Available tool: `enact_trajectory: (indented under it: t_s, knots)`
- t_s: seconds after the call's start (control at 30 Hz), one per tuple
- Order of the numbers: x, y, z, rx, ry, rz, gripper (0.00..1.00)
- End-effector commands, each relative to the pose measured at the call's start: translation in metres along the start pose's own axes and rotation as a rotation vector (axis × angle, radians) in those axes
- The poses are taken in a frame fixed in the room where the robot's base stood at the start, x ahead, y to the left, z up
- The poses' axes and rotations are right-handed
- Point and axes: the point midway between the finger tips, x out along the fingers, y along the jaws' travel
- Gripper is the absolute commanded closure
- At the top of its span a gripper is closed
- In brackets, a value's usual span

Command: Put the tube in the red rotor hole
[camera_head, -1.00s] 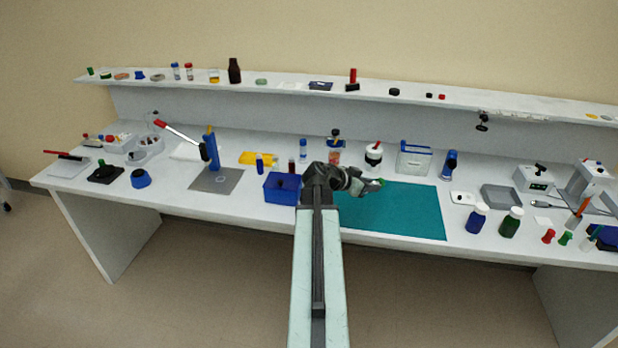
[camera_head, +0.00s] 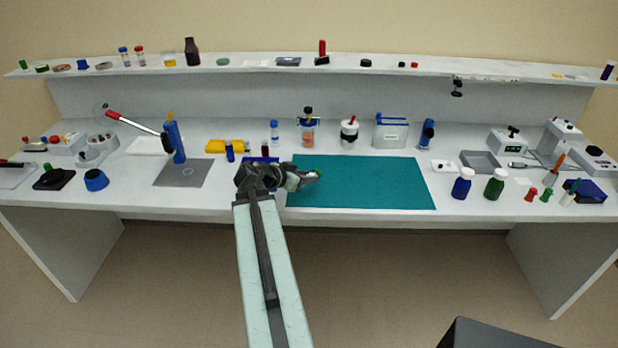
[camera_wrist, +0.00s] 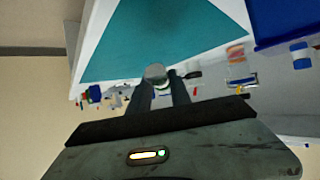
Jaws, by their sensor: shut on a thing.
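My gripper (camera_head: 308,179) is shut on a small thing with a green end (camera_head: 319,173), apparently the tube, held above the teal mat. In the wrist view, the gripper (camera_wrist: 158,90) has a round grey end (camera_wrist: 155,72) between its fingers; the rest of it is hidden. A grey device with a round, dark-holed top (camera_head: 99,143) stands at the left of the bench with a clear round lid raised behind it. It looks like the rotor. It is far left of my gripper, and I cannot make out a red hole.
The teal mat (camera_head: 365,183) is bare beyond my gripper. A blue bin (camera_head: 277,199) is partly hidden behind my arm. A blue press with a red-handled lever (camera_head: 174,143) stands between my arm and the rotor device. Bottles, including a green one (camera_head: 494,185), stand at right.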

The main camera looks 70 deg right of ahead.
Motion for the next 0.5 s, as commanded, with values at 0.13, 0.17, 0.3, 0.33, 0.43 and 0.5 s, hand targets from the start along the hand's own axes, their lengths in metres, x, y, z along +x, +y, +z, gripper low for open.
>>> enact_trajectory:
  t_s: [0.13, 0.17, 0.3, 0.33, 0.43, 0.5]
  knots:
    - [-0.004, -0.002, 0.013, -0.004, 0.000, -0.007, 1.00]
    - [-0.003, -0.003, 0.011, -0.004, 0.000, -0.007, 1.00]
    - [0.020, -0.014, 0.001, -0.002, 0.000, -0.005, 1.00]
    - [0.028, -0.017, -0.002, -0.002, 0.000, -0.004, 1.00]
    - [0.056, -0.029, -0.014, -0.002, 0.000, -0.005, 1.00]
    - [0.076, -0.037, -0.022, -0.002, 0.000, -0.006, 1.00]
